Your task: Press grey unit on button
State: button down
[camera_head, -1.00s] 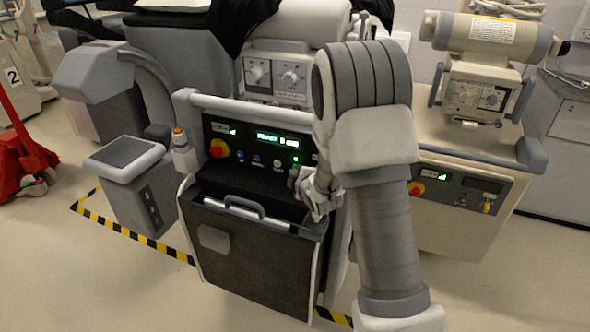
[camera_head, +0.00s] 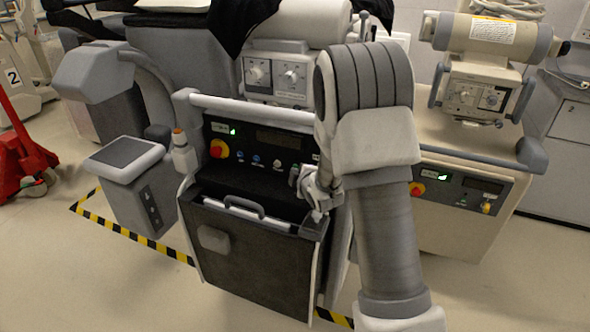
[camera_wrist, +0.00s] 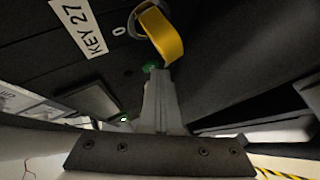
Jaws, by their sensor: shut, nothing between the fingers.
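The grey unit (camera_head: 255,255) is the wheeled cart in the middle, with a black control panel (camera_head: 240,148) under a pale handle bar. A green button (camera_wrist: 150,66) shows in the wrist view, right at the tips of my gripper (camera_wrist: 158,74). The fingers are shut and empty and cover part of the button; I cannot tell whether they touch it. A yellow key (camera_wrist: 160,35) sits just above the button, with a "KEY 27" label (camera_wrist: 80,25) to its left. In the head view, my gripper (camera_head: 296,176) is at the panel's right end, and my arm hides what lies beyond.
A red and yellow knob (camera_head: 218,149) and small buttons are left on the panel. A beige cart (camera_head: 460,235) with a similar panel stands to the right. A grey screen arm (camera_head: 125,155) stands at left. A red jack (camera_head: 20,165) is at far left, with open floor before it.

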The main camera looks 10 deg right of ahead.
jog(key=shift+s+a+b, duration=0.45)
jog(key=shift+s+b, duration=0.05)
jog(key=shift+s, duration=0.2)
jog(key=shift+a, duration=0.1)
jog(key=shift+s+a+f, duration=0.1)
jog(key=shift+s+a, duration=0.1)
jog(key=shift+s, duration=0.1)
jog(key=s+a+b, duration=0.2)
jog(key=s, duration=0.1)
jog(key=shift+s+a, duration=0.2)
jog(key=shift+s, duration=0.05)
